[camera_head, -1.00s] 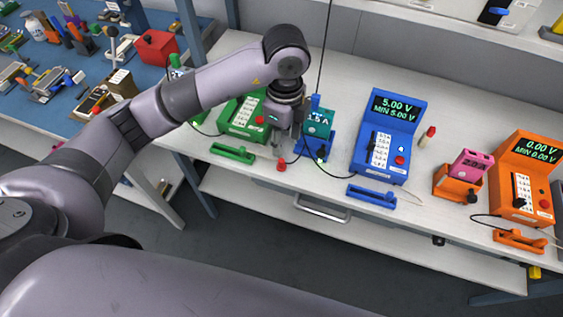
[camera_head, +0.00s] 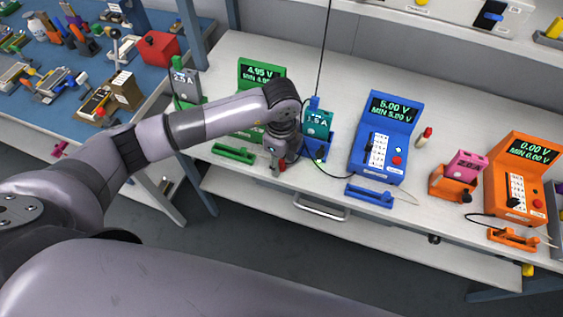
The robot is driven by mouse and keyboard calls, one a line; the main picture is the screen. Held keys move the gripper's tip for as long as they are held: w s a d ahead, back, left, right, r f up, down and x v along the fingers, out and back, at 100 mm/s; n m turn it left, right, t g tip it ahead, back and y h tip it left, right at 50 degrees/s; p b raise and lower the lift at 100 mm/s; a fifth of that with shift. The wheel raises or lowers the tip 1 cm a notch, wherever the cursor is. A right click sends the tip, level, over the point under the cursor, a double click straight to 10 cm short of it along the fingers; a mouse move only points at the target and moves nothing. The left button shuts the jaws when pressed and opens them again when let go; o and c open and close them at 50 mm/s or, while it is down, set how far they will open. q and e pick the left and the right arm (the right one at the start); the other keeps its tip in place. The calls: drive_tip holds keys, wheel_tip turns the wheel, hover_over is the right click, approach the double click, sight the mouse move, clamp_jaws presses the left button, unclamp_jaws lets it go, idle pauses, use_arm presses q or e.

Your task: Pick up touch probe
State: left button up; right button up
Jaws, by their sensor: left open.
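My left gripper (camera_head: 277,164) is open and points down at the front edge of the bench, between the green rest (camera_head: 233,153) and the blue cell holder (camera_head: 321,151). A small red piece (camera_head: 282,167) shows right at its fingertips. I cannot tell whether they touch, or whether this is the touch probe. A white stick with a red top (camera_head: 424,137) stands upright right of the blue meter (camera_head: 384,143), well apart from the gripper. My left forearm hides part of the green meter (camera_head: 262,75). My right gripper is not in view.
A teal cell (camera_head: 318,123) stands in the blue holder. A blue rest (camera_head: 370,196) lies in front of the blue meter. An orange meter (camera_head: 519,172) and a pink cell (camera_head: 467,163) stand at right. Black cables cross the bench (camera_head: 341,100). A blue-topped bench is at left.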

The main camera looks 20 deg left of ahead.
use_arm(q)
drive_tip(key=shift+c, duration=0.3)
clamp_jaws()
idle(0.3)
wheel_tip(320, 180, up, 21)
idle(0.4)
